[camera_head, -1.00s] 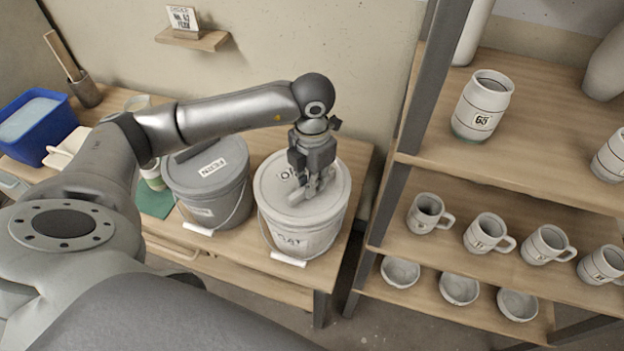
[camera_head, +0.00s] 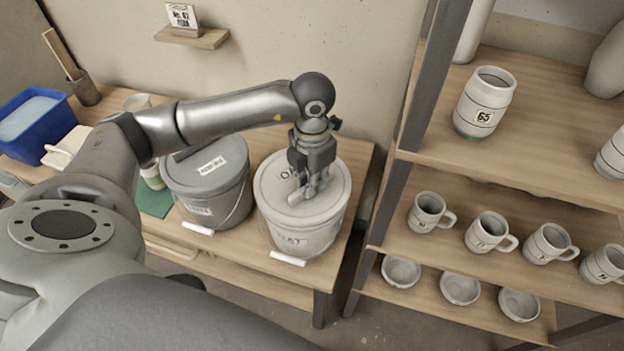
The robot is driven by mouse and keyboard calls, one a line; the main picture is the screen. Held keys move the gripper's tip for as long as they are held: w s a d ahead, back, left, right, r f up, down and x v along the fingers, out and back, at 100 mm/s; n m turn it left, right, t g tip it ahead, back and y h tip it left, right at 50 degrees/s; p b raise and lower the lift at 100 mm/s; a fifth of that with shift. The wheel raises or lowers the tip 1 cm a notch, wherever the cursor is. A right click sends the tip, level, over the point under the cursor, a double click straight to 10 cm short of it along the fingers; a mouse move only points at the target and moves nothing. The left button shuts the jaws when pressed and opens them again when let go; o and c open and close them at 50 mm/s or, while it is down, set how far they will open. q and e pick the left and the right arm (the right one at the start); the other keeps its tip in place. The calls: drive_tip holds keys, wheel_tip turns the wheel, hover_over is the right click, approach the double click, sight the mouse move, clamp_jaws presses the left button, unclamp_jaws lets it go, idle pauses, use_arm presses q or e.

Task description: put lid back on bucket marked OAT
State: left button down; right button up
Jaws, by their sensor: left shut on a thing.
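The light grey bucket (camera_head: 304,240) stands at the right end of the wooden bench, with a partly legible label on its front. Its pale lid (camera_head: 276,197) lies over the bucket's top and looks level; I cannot tell whether its rim is pressed down all round. The lid's own label is partly covered by my gripper. My left gripper (camera_head: 311,190) points down over the middle of the lid and is shut on the lid, with its fingertips at the lid's top. My right gripper is not in view.
A darker grey bucket (camera_head: 222,207) with a labelled lid stands just left of the light one. A shelf with mugs (camera_head: 428,211), bowls and a jar (camera_head: 483,104) marked 65 is to the right. A blue tub (camera_head: 42,118) is at the far left.

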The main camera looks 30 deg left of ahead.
use_arm(q)
drive_tip(key=shift+f+b, duration=0.15)
drive_tip(key=shift+b, duration=0.15)
idle(0.5)
idle(0.3)
drive_tip(key=c, duration=1.4)
unclamp_jaws()
drive_tip(key=shift+c, duration=0.2)
drive_tip(key=shift+o, duration=0.4)
drive_tip(key=o, duration=0.4)
drive_tip(key=shift+r+p, duration=2.05)
drive_tip(key=shift+r, duration=1.5)
